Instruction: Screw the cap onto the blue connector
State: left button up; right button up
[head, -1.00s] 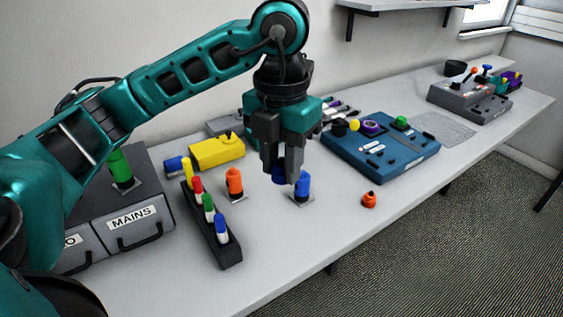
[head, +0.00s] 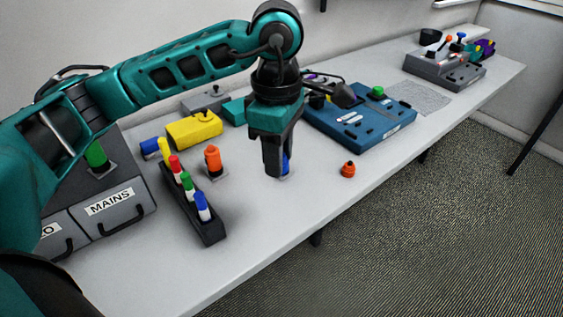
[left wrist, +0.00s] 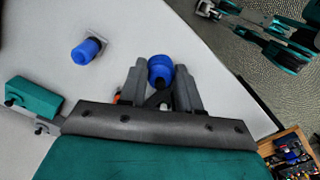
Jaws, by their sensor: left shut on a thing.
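My left gripper (head: 277,172) points down over the table, shut on a blue cap (left wrist: 160,72), which shows between its fingers in the left wrist view. The blue connector (head: 286,164) stands upright on a small square plate, largely hidden behind the fingers in the head view. In the left wrist view the blue connector (left wrist: 86,51) stands to the left of the held cap, with clear table between them. At the top right of that view is a teal and grey arm, its end too small to read.
An orange connector (head: 213,160) and a dark rack (head: 211,229) of coloured pieces stand to the left. An orange cap (head: 348,170) lies to the right near the front edge. A blue panel box (head: 345,132) and a yellow box (head: 194,130) stand behind.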

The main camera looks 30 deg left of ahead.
pick_arm(q)
jog(key=m, duration=0.2)
jog(key=f+m, duration=0.1)
jog(key=m, duration=0.1)
jog(key=f+m, duration=0.1)
jog(key=m, duration=0.1)
jog(key=shift+w+d+m, duration=0.35)
jog(key=shift+d+m, duration=0.05)
jog(key=f+m, duration=0.1)
jog(key=m, duration=0.3)
jog(key=d+f+m, duration=0.1)
jog(key=m, duration=0.3)
jog(key=w+f+m, duration=0.1)
jog(key=m, duration=0.3)
jog(key=shift+w+d+f+m, duration=0.1)
jog(key=shift+d+f+m, duration=0.05)
jog(key=shift+f+m, duration=0.25)
